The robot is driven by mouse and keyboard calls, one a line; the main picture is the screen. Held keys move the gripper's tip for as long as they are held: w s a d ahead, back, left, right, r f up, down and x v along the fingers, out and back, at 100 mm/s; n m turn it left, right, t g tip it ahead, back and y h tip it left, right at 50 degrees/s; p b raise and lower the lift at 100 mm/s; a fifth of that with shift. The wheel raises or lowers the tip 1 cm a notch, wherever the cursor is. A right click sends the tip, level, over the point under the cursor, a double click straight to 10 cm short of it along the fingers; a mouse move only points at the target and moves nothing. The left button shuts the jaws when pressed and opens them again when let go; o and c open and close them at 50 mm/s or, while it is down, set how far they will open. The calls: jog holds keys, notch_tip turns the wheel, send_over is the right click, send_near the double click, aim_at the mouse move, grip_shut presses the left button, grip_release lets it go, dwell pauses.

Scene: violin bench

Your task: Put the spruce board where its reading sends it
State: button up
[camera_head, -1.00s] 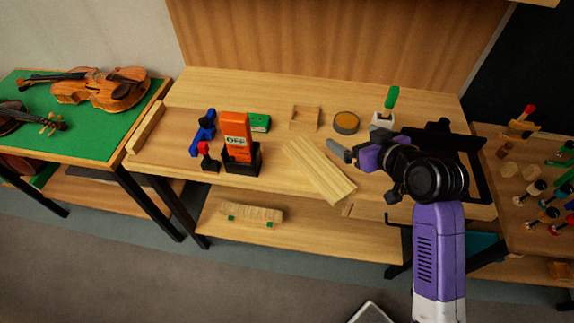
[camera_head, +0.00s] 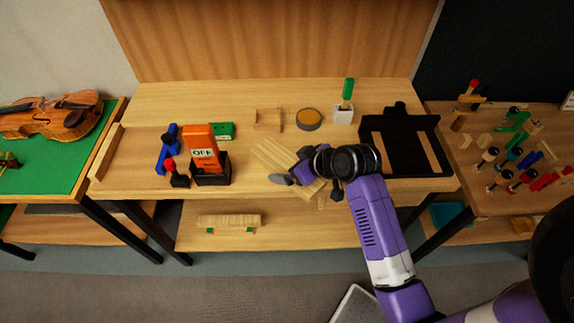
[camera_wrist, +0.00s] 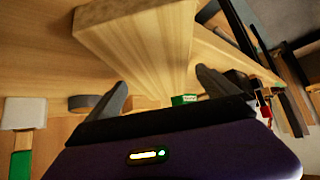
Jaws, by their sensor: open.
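The pale spruce board (camera_head: 270,155) lies slanted on the front middle of the bench, partly hidden by my arm. It fills the upper middle of the wrist view (camera_wrist: 140,40). My gripper (camera_head: 292,180) is open over the board's near part. In the wrist view the board shows beyond and between the open fingers (camera_wrist: 160,78); I cannot tell whether they touch it. An orange meter (camera_head: 203,147) stands upright in a black holder (camera_head: 212,175) left of the board, its display reading OFF.
A black tray (camera_head: 378,150) is right. Wood lies on green supports on the lower shelf (camera_head: 300,235).

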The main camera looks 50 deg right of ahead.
jog(key=shift+w+f, duration=0.15)
jog(key=c, duration=1.9)
